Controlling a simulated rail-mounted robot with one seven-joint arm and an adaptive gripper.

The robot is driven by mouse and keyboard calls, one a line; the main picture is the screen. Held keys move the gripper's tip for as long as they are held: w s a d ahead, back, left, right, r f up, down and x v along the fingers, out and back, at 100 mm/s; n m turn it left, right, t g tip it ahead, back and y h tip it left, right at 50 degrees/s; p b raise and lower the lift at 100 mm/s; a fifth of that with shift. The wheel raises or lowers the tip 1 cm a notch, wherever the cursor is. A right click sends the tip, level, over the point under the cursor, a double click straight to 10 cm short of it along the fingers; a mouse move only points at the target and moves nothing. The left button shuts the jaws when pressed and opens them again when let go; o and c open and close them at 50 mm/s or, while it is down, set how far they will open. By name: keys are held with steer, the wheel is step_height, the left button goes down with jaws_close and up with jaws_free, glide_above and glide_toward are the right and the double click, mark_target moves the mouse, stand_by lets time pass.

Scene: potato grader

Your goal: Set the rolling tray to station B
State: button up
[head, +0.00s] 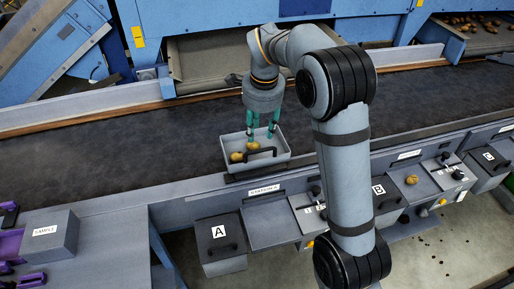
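The rolling tray (262,166) is a light grey open box with a dark handle (263,154) and a few yellow potatoes (252,147) in it. It stands on the near edge of the dark belt, above a label plate (265,190) that begins with "STATION"; its last letter is too small to read surely. My gripper (260,136) points down over the tray, with its two teal fingers apart and nothing visible between them. Whether the fingertips touch the tray or handle cannot be told.
The dark belt (120,145) runs clear to the left of the tray. Bins marked A (220,250) and B (386,205) hang along the front edge. A grey sample box (52,245) stands at left. Blue machinery (45,50) lines the back.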

mark_target(257, 152)
steer(key=f, duration=0.3)
steer(key=w+f+p, duration=0.1)
steer(key=f, duration=0.2)
steer(key=w+f, duration=0.1)
steer(key=f, duration=0.3)
steer(key=shift+a+p, duration=0.3)
steer(key=shift+p, duration=0.1)
steer(key=shift+s, duration=0.1)
steer(key=shift+r, duration=0.1)
steer(key=shift+c, duration=1.2)
jaws_close()
